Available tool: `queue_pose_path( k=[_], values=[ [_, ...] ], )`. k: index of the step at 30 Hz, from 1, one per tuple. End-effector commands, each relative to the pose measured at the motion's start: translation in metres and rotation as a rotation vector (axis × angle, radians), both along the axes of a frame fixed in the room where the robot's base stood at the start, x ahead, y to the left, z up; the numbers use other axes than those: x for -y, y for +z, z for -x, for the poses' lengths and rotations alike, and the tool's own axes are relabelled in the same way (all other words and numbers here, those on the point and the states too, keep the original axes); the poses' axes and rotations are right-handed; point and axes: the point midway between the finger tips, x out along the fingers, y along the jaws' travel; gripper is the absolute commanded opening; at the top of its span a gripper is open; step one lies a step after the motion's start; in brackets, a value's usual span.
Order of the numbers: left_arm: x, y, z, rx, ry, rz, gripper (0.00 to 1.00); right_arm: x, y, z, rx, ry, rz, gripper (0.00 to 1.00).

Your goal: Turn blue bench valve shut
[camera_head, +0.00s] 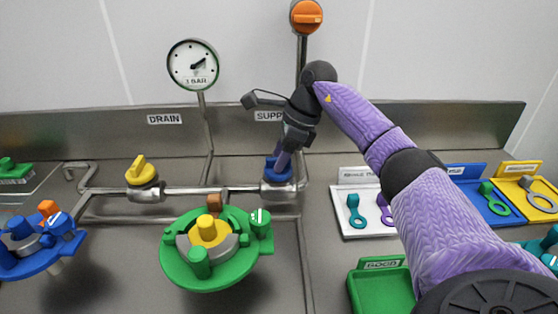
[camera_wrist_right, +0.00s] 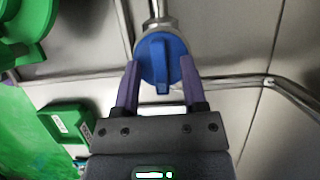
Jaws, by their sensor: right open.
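The blue bench valve (camera_head: 279,168) sits on the metal pipe below the "SUPPLY" label, partly hidden by my gripper in the head view. In the right wrist view the blue valve knob (camera_wrist_right: 160,62) shows its raised bar running nearly along the gripper's axis. My right gripper (camera_head: 281,160) is at the valve, and its purple fingers (camera_wrist_right: 160,72) stand open on both sides of the blue knob. I cannot tell whether the fingers touch it. My left gripper is not in view.
A yellow valve (camera_head: 141,170) sits left on the same pipe, and an orange valve (camera_head: 306,15) is above. A gauge (camera_head: 193,66) stands behind. A green round fixture (camera_head: 190,272), a blue one (camera_head: 40,262) and a green tray (camera_head: 357,290) are in front.

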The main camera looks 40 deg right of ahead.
Motion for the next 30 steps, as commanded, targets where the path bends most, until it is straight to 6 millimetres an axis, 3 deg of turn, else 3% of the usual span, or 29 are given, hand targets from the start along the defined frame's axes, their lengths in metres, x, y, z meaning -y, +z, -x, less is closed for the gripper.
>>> queue_pose_path(
  k=[7,15,30],
  values=[
    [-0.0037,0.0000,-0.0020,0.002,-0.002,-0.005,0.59,-0.0008,-0.0013,-0.0006,0.001,0.000,0.000,0.54],
    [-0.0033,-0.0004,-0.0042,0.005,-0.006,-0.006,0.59,-0.0006,-0.0012,-0.0005,0.001,0.000,0.000,0.00],
    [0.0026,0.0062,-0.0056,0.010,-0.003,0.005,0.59,-0.0001,0.0010,0.0001,0.001,-0.051,0.001,0.00]
  ],
)
